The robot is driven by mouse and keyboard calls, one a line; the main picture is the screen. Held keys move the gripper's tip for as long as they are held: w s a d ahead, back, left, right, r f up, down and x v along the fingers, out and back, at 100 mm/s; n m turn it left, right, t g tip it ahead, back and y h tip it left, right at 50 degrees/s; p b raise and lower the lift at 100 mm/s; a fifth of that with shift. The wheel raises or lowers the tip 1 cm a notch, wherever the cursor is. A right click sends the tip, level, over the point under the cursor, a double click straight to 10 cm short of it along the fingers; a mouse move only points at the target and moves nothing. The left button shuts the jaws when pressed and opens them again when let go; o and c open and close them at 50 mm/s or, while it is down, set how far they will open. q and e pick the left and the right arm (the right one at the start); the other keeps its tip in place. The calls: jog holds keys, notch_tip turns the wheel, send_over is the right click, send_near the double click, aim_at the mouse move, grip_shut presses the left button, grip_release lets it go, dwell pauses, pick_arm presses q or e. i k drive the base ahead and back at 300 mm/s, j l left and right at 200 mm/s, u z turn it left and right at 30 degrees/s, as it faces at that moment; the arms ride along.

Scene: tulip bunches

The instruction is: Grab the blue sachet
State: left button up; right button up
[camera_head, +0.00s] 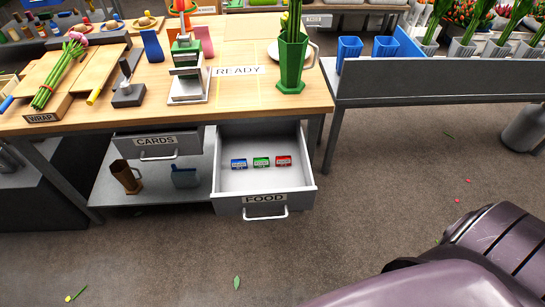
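The blue sachet (239,164) lies in the open drawer labelled FOOD (264,204), at the left end of a short row. A green sachet (261,162) lies to its right, and a red sachet (284,161) lies at the right end. All three lie apart on the white drawer floor, toward the back. Neither of my grippers shows. A purple-grey part of my own body fills the lower right corner.
The CARDS drawer (156,143) sits left of the open one. A grey side table (440,78) stands right. The floor in front is mostly clear.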

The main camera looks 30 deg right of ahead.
aim_at(236, 164)
jog(key=z, duration=0.7)
jog(key=i+j, duration=0.2)
jog(key=i, duration=0.15)
jog(key=i+j, duration=0.2)
jog(key=i, duration=0.15)
